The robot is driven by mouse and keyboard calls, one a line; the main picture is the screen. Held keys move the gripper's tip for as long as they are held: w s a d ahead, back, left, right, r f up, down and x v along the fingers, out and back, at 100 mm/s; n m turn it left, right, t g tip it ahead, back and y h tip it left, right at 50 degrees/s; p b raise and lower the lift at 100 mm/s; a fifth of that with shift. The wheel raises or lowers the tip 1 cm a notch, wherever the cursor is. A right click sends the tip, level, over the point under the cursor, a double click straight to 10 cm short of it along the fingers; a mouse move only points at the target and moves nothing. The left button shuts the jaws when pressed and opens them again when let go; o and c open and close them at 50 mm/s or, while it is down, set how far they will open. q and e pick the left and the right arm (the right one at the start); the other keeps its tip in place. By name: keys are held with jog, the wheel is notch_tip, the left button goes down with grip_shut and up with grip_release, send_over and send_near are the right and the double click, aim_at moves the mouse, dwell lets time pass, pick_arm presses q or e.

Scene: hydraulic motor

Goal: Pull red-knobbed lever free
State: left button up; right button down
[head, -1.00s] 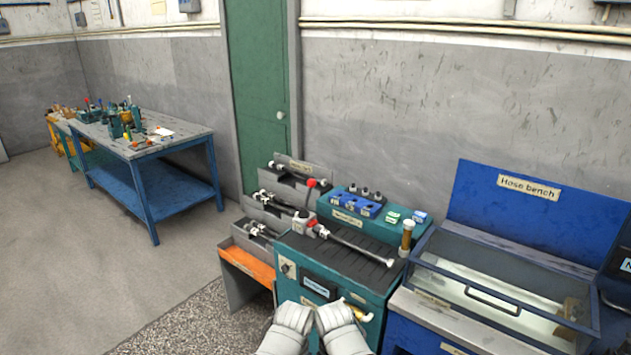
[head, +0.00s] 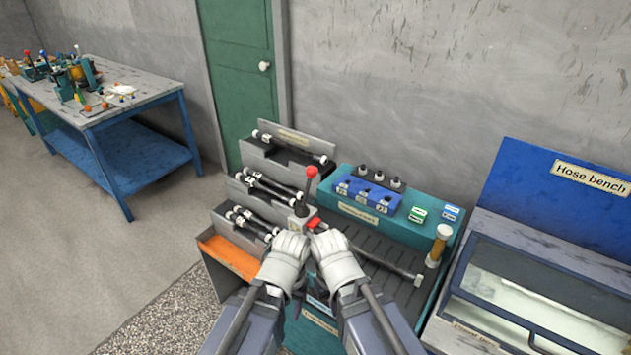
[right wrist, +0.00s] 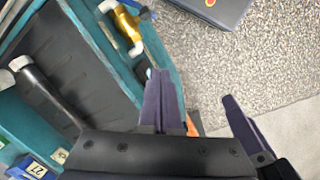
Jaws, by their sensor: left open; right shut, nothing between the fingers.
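My left gripper (head: 290,243) is in front of and below the block. It is open, though its fingertips are hard to make out, and I cannot tell whether it touches the block. My right gripper (head: 330,241) is close beside it on the right. The lever is not visible there.
A red part (head: 314,225) and a dark hose (head: 385,262) lie on the bench's black top. A brass fitting (right wrist: 127,28) shows in the right wrist view.

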jog(key=shift+s+r, duration=0.1)
jog(key=shift+s, duration=0.05)
jog(key=w+a+f+m+t+y+b, duration=0.1)
jog(key=w+a+m+t+y+b, duration=0.2)
jog(key=w, duration=0.4)
jog(key=w+a+f+m+t+y+b, duration=0.1)
jog(key=w+a+m+y+b, duration=0.25)
jog(key=w, duration=0.35)
jog(key=w+d+r+m+t+b, duration=0.1)
jog(key=w+d+r+m+t, duration=0.2)
jog(key=w+m, duration=0.1)
jog(key=w+d+r+m+t+y+b, duration=0.1)
jog(key=w+d+r+m+t, duration=0.2)
jog(key=w+m, duration=0.2)
jog(key=w+d+r+m+t+b, duration=0.1)
jog(key=w+d+r+m+t, duration=0.2)
jog(key=w, duration=0.5)
jog(key=shift+d+m+t+b, duration=0.35)
jog(key=shift+m+t, duration=0.25)
jog(key=shift+m, duration=0.65)
jog(key=shift+y, duration=0.25)
